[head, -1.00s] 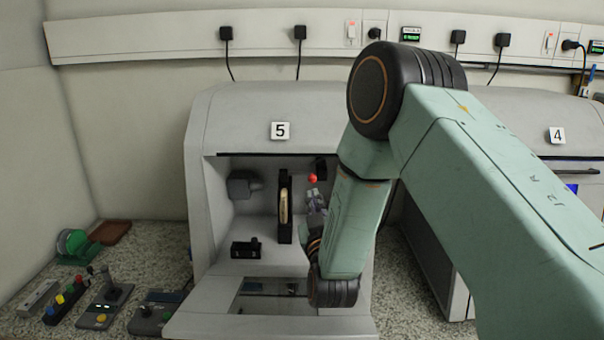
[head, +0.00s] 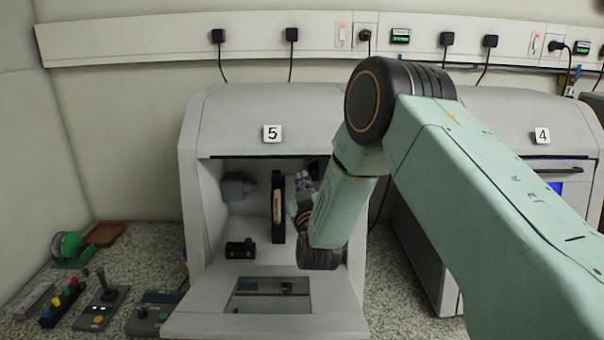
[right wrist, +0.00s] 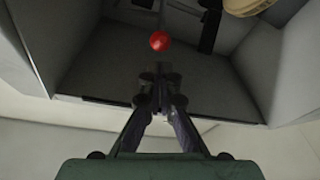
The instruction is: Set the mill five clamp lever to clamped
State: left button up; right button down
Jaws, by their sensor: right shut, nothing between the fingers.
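Mill five (head: 225,118), a grey machine with a "5" label (head: 272,133), stands open at the front. In the right wrist view, the clamp lever's red ball knob (right wrist: 159,41) is just beyond my fingertips, with a gap in the picture. In the head view the knob is hidden behind my right gripper. My right gripper (head: 303,182) is inside the mill's opening, right of the black upright plate (head: 278,233) with a tan round part (head: 277,207). Its fingers (right wrist: 159,80) are together and empty. My left gripper is not in view.
A grey spindle (head: 237,187) and a small black block (head: 240,249) are inside the mill, left of the plate. Mill four (head: 500,112) stands to the right. Control boxes (head: 98,310) and a green spool (head: 68,246) are on the counter at left.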

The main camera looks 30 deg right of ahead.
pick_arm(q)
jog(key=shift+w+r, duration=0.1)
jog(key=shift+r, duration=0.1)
pick_arm(e)
jog(key=x, duration=0.2)
jog(key=shift+w+d+f, duration=0.1)
jog(key=shift+w+d, duration=0.1)
jog(key=shift+w, duration=0.15)
jog(key=shift+s, duration=0.15)
